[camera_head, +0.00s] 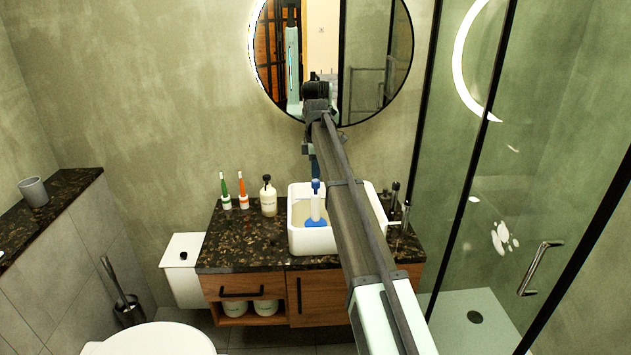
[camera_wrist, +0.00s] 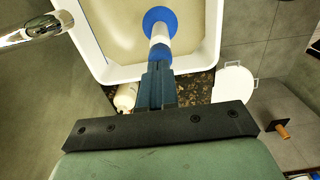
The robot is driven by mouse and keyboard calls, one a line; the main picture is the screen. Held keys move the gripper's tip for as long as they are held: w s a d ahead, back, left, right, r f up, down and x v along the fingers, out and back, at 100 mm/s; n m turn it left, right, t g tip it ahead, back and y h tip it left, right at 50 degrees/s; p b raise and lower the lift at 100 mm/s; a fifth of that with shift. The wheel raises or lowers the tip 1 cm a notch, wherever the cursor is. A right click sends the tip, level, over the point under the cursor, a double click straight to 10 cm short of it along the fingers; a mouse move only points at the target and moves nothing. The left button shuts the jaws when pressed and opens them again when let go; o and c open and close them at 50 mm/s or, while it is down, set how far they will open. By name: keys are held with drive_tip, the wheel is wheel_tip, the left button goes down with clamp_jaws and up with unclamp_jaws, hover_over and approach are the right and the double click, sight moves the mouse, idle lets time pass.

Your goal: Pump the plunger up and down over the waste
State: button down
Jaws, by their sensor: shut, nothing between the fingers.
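The plunger (camera_head: 315,207) has a white handle with a blue top and a blue cup. It stands roughly upright in the white sink basin (camera_head: 293,240), its cup low in the basin. The wrist view also shows the plunger (camera_wrist: 161,36) inside the basin (camera_wrist: 207,62). My gripper (camera_head: 314,168) points down just above the handle's blue top. In the wrist view its fingers (camera_wrist: 157,68) are together, near that top, with nothing held. Whether they touch the top cannot be told. The waste is not visible; the cup covers part of the basin floor.
A chrome tap (camera_wrist: 33,29) reaches over the basin rim. A soap bottle (camera_head: 268,198) and two toothbrushes in holders (camera_head: 234,200) stand on the dark stone counter (camera_head: 235,245), left of the basin. A round mirror (camera_head: 385,60) hangs behind, and a glass shower screen (camera_head: 480,200) stands right.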

sight(316, 180)
drive_tip(key=shift+f, duration=1.6)
drive_tip(key=shift+r, duration=1.75)
drive_tip(key=shift+r, duration=0.15)
drive_tip(key=shift+r, duration=2.85)
